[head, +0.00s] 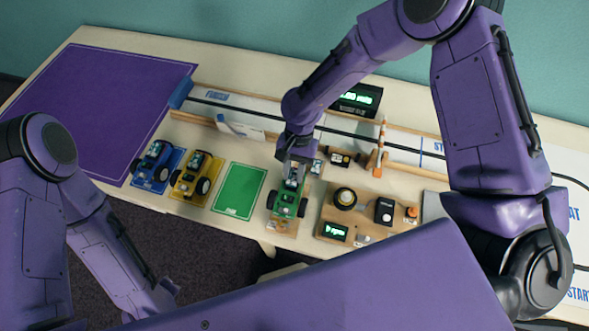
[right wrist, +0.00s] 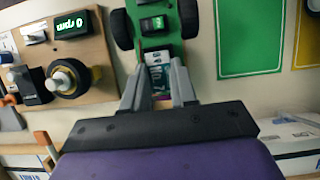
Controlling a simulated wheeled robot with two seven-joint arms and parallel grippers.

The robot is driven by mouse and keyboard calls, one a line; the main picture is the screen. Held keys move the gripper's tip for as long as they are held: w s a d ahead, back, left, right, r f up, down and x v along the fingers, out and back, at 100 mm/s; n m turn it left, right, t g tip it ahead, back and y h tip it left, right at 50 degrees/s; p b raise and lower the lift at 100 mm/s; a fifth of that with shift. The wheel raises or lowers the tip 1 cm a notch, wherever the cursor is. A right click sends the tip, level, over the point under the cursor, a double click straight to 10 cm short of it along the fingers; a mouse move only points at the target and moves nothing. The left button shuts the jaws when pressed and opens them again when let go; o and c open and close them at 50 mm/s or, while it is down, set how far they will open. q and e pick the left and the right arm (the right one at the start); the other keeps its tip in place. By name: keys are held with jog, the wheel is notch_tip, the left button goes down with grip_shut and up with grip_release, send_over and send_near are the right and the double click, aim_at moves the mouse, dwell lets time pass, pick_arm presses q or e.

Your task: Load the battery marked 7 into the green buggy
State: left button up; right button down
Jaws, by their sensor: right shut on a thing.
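The green buggy (head: 287,204) stands on a light wooden stand at the front of the table. In the right wrist view the green buggy (right wrist: 172,18) has black wheels and a small lit display. My right gripper (head: 295,170) is over the buggy's rear end, pointing down. In the right wrist view my right gripper (right wrist: 160,90) is shut on a small battery (right wrist: 160,76), with a printed mark that I cannot read surely. The battery is at the buggy's near end; I cannot tell whether it is seated. My left gripper (head: 158,297) is low at the left, its fingers unclear.
A blue buggy (head: 157,163) and a yellow buggy (head: 193,173) stand on matching mats left of the empty green mat (head: 239,190). A wooden test board (head: 368,219) with knob and display is close right. A black block (head: 340,158) lies behind, before the track (head: 250,104).

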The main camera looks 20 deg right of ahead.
jog(key=shift+p, duration=0.4)
jog(key=shift+f, duration=0.3)
dwell(0.6)
jog(key=shift+f+p, duration=0.25)
jog(key=shift+p, duration=0.45)
dwell(1.1)
dwell(0.3)
jog(key=shift+c, duration=2.1)
grip_release()
